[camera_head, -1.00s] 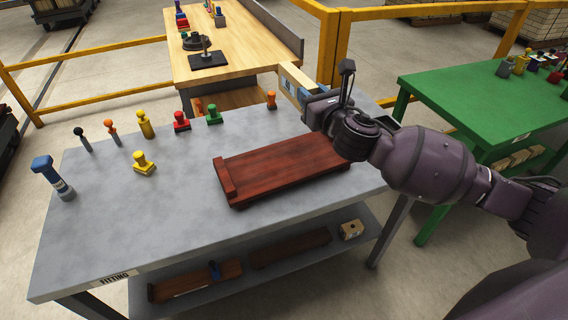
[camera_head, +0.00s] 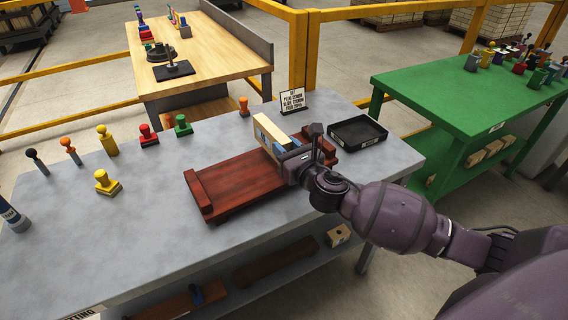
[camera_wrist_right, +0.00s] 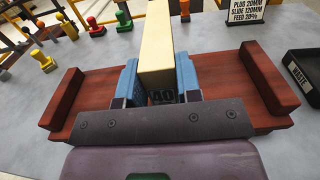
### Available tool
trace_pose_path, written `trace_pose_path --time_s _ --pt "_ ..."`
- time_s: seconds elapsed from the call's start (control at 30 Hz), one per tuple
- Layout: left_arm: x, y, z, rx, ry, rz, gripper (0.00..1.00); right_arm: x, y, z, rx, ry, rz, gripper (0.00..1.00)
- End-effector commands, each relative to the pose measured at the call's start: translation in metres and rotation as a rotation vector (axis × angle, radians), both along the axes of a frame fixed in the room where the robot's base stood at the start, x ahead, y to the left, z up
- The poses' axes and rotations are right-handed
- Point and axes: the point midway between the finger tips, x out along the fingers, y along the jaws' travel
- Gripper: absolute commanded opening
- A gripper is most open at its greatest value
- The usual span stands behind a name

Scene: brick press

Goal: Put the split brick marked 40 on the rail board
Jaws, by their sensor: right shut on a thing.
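The split brick (camera_head: 271,131) is a pale block; dark figures reading 40 show on its near face in the right wrist view (camera_wrist_right: 157,48). My right gripper (camera_head: 277,143) is shut on it, with blue finger pads on both sides. It holds the brick over the rail board (camera_head: 230,189), a dark red wooden board with a raised block at each end. In the right wrist view the brick lies between the board's end blocks (camera_wrist_right: 66,100). I cannot tell whether the brick touches the board. The board's middle is partly hidden by my gripper. My left gripper is not in view.
A black waste tray (camera_head: 357,134) stands right of the board, with a lettered sign (camera_head: 293,101) behind. Several coloured stamps, including a yellow one (camera_head: 107,183), stand along the left and back of the grey table (camera_head: 140,235). A green table (camera_head: 440,80) is at right.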

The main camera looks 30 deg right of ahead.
Motion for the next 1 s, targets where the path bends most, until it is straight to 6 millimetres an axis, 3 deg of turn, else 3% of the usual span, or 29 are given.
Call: trace_pose_path --time_s 0.17,0.4,0.83,0.87,1.0 --pt "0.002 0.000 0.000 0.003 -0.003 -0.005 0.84 0.000 0.000 -0.009 0.002 -0.001 0.001 0.11" --pt "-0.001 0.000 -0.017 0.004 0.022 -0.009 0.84 0.000 0.000 -0.044 0.002 0.004 0.000 0.11" --pt "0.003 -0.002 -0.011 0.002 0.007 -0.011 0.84 0.000 0.000 -0.046 0.001 -0.002 0.001 0.11" --pt "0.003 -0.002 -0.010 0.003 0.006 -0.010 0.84 0.000 0.000 -0.046 0.001 0.000 0.000 0.35" --pt "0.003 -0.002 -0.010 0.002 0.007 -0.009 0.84 0.000 0.000 -0.046 0.000 -0.001 0.001 0.56"
